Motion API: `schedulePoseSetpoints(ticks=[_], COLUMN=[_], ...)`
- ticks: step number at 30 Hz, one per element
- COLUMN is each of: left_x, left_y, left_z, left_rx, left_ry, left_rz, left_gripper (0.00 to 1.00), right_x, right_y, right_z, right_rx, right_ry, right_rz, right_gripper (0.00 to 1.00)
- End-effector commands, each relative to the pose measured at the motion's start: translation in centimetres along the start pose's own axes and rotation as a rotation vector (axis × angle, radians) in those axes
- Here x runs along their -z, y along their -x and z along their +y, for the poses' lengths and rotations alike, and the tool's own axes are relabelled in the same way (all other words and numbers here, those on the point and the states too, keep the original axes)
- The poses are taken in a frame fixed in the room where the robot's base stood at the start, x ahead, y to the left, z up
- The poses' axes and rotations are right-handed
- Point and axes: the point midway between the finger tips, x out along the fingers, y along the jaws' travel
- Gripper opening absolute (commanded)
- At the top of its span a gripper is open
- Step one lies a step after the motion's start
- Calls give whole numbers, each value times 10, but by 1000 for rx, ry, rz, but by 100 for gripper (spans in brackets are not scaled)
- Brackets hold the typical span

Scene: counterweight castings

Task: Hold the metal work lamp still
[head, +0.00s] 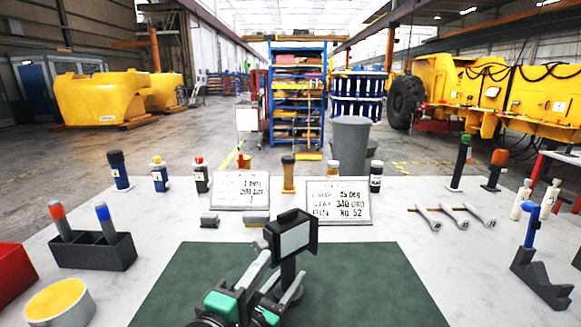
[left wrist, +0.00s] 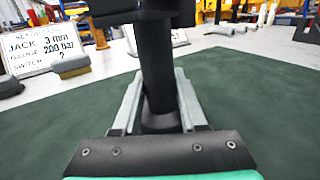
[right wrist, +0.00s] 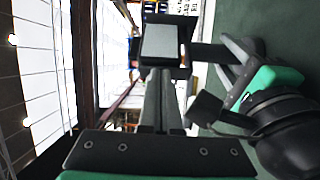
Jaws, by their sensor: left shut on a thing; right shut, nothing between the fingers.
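The work lamp has a dark square head with a pale panel (head: 295,238) on a dark post and stands upright above the green mat (head: 190,275). In the left wrist view, the post (left wrist: 158,65) rises between the two fingers of my left gripper (head: 289,289), which is shut on it low down. My right gripper (head: 266,257) is shut and empty. Its fingers point at the lamp head, which also shows in the right wrist view (right wrist: 165,42). I cannot tell whether they touch it.
Two written boards (head: 338,202) stand behind the lamp. A dark holder (head: 95,254) and a yellow-topped tub (head: 58,302) are at left. Several wrenches (head: 452,213) and a dark bracket with a blue clamp (head: 540,278) are at right. The mat's right side is clear.

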Motion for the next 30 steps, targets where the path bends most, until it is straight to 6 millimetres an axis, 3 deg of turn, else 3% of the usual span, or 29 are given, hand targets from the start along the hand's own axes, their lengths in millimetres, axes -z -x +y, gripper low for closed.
schedulePoseSetpoints(ticks=[22, 30], left_x=[-1, -1], left_y=[-1, -1], left_z=[-4, -3], left_rx=[6, 5], left_ry=[-6, -4], left_rz=[-2, -1], left_gripper=[0, 0], right_x=[2, -5], right_y=[1, 4], right_z=[2, 2], right_rx=[0, 0], right_ry=[-1, 0], right_rz=[8, 5], right_gripper=[0, 0])
